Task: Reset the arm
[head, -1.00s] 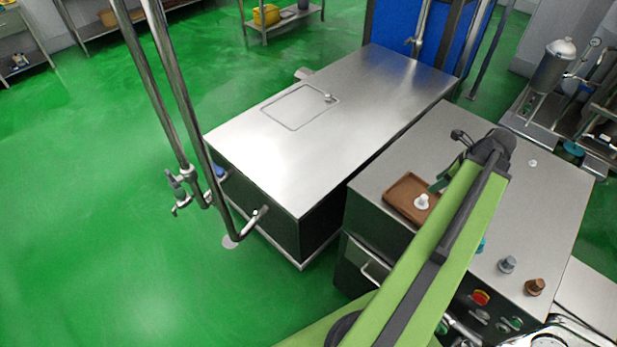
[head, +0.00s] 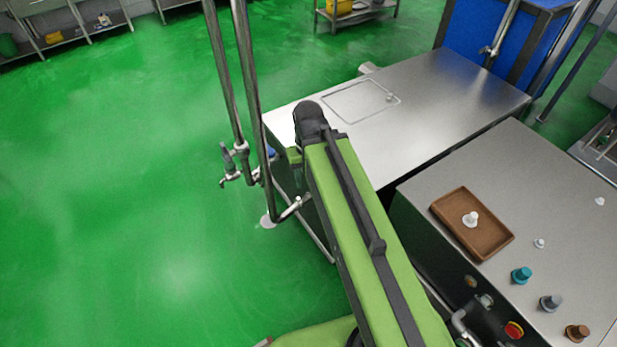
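My green arm reaches up from the bottom middle of the head view, with its dark joint over the near left corner of the long steel-topped unit. A small green part of the arm shows just left of and below that joint. My gripper itself does not show; the arm's own links hide that area. I cannot see its fingers or anything held in them.
Right of my arm, a steel cabinet top (head: 560,200) bears a brown tray (head: 492,244) with a white stopper-like piece (head: 470,219). Teal (head: 521,275), grey and brown knobs stand nearby. Steel pipes (head: 250,90) rise left of my arm. Green floor (head: 130,220) is clear further left.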

